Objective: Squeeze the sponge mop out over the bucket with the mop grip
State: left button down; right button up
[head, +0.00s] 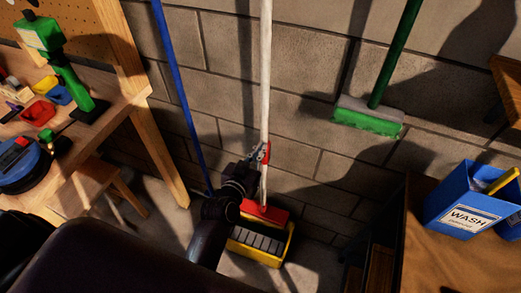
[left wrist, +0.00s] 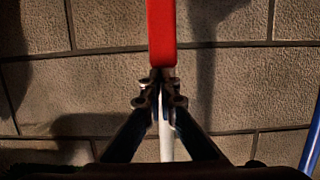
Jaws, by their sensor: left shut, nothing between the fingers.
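The sponge mop's white pole (head: 265,70) stands nearly upright against the block wall. Its red head (head: 264,211) is at the yellow bucket (head: 284,252), which has a grey slatted top. A red mop grip (head: 266,153) sits low on the pole. In the left wrist view the red grip (left wrist: 162,32) hangs from the top edge, with white pole (left wrist: 166,140) below. My left gripper (head: 256,156) is beside the grip, fingers shut and empty. In the wrist view the fingertips (left wrist: 160,80) overlap the grip's lower end; I cannot tell whether they touch it. The sponge is hidden.
A blue pole (head: 178,85) leans on the wall left of the mop. A green broom (head: 368,118) hangs at right. A wooden workbench (head: 110,110) stands at left. A brown cabinet top (head: 425,265) with a blue wash box (head: 465,205) is at right.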

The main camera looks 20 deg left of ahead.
pick_arm(q)
notch_tip(320, 180, down, 4)
jog(key=shift+r+b, duration=0.1)
jog(key=shift+b, duration=1.05)
dwell(0.5)
